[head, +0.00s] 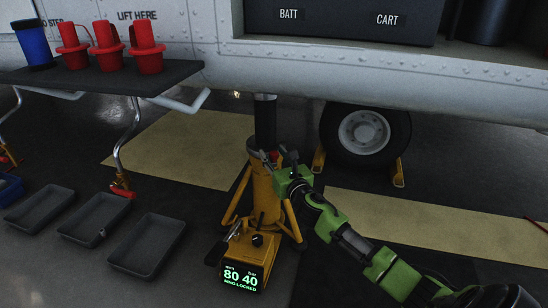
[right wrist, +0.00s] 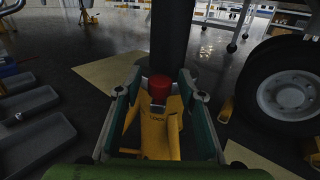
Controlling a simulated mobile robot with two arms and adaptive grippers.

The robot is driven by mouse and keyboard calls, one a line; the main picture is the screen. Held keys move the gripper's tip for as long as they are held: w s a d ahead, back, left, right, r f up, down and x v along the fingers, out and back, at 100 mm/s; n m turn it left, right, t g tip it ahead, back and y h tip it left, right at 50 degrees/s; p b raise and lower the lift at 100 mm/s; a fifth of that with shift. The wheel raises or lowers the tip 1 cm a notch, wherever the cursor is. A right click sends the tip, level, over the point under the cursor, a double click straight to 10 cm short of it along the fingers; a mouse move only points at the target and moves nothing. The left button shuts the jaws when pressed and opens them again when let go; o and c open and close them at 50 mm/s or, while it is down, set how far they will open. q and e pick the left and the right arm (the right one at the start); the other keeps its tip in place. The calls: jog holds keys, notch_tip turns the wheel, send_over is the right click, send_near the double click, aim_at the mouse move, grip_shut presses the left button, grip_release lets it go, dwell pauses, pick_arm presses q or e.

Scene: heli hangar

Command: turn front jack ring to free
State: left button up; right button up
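The yellow front jack (head: 264,197) stands on the floor under the aircraft, its dark ram (head: 265,118) reaching up to the belly. A grey collar (head: 253,144) shows at the jack's top. The jack's display (head: 242,277) reads 80, 40 and RING LOCKED. My right gripper (head: 279,158) is at the jack's top, on its right side. In the right wrist view its fingers are apart, with a red piece (right wrist: 159,86) of the jack between them; contact is not clear. The fingers partly hide the collar. My left gripper is not in view.
A wheel (head: 365,133) with yellow chocks stands right of the jack. Grey trays (head: 147,245) lie on the floor to the left. The aircraft's belly hangs low above the jack.

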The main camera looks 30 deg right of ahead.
grip_shut()
